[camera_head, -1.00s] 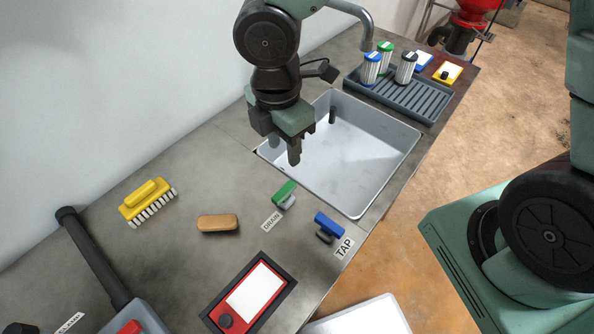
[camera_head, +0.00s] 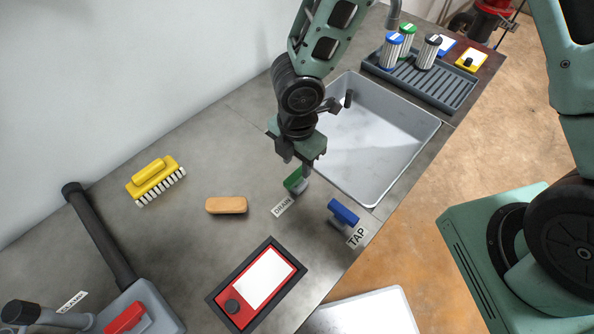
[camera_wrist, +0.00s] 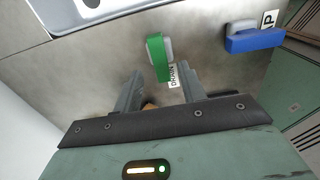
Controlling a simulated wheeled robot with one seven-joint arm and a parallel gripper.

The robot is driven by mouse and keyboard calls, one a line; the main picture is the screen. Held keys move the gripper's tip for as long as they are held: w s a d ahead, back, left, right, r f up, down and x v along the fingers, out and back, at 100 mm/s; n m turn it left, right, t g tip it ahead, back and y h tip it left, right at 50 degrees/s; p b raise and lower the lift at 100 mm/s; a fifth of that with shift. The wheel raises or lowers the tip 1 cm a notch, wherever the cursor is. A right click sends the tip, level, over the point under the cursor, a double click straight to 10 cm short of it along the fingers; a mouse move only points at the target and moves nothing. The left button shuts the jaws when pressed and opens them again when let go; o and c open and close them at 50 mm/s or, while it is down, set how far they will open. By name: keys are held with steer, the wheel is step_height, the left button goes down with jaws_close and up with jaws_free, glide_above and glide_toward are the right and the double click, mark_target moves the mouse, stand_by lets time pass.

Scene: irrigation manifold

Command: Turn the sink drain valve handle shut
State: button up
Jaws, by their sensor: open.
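The drain valve has a green handle (camera_head: 294,181) on a grey base, with a "DRAIN" label (camera_head: 283,206) beside it on the counter. In the wrist view the green handle (camera_wrist: 157,57) is upper centre, beyond the fingertips. My gripper (camera_head: 297,168) points down just above the handle and partly covers it in the head view. I cannot tell whether a finger touches the handle.
The blue tap handle (camera_head: 343,212) is just right of the drain handle. The sink (camera_head: 375,135) lies behind.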

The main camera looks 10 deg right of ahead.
mark_target(297, 174)
steer(key=shift+f, duration=1.95)
jaws_close()
steer(key=shift+b, duration=0.3)
